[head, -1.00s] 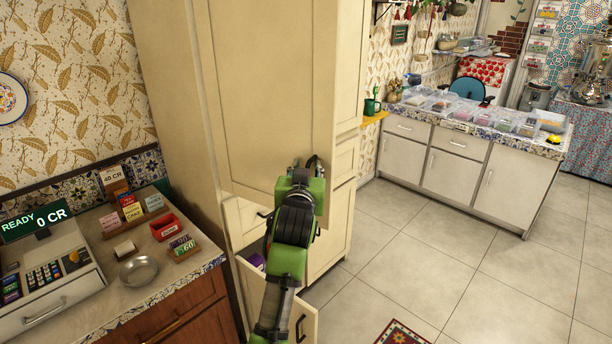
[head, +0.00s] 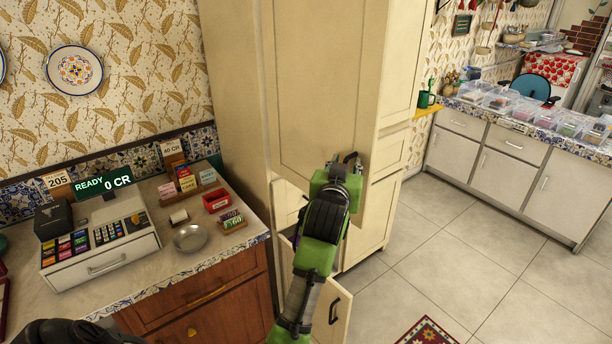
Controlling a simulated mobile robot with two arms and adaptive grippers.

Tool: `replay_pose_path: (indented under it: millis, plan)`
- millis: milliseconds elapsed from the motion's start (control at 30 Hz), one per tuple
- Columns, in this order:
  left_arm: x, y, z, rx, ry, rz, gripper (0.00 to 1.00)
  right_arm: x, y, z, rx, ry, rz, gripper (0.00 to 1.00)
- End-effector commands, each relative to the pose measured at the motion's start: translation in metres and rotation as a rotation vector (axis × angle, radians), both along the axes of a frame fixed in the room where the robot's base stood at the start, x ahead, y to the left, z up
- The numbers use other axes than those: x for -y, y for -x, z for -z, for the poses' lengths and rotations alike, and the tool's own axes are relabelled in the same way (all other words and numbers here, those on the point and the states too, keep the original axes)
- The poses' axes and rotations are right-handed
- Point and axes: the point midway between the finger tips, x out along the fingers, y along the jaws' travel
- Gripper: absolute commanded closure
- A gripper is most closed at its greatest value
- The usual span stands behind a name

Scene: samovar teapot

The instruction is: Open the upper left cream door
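The upper left cream door (head: 318,85) is the tall panel on the front of the cream cabinet.
A counter (head: 140,290) with a cash register (head: 100,243) and a metal dish (head: 190,238) is at left. Tiled floor (head: 450,260) is free at right.

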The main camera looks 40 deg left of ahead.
Motion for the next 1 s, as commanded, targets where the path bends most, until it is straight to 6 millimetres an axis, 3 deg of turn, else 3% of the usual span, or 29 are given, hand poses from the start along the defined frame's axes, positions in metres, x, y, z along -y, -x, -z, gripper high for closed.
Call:
replay_pose_path:
  millis: [33, 1000]
  plan:
    - [-0.005, 0.005, -0.016, 0.031, -0.010, -0.008, 0.76, 0.000, 0.000, -0.004, 0.000, 0.000, 0.000, 0.76]
    - [-0.027, 0.070, -0.015, 0.029, -0.012, -0.011, 0.76, 0.000, -0.001, -0.029, 0.001, 0.000, 0.000, 0.76]
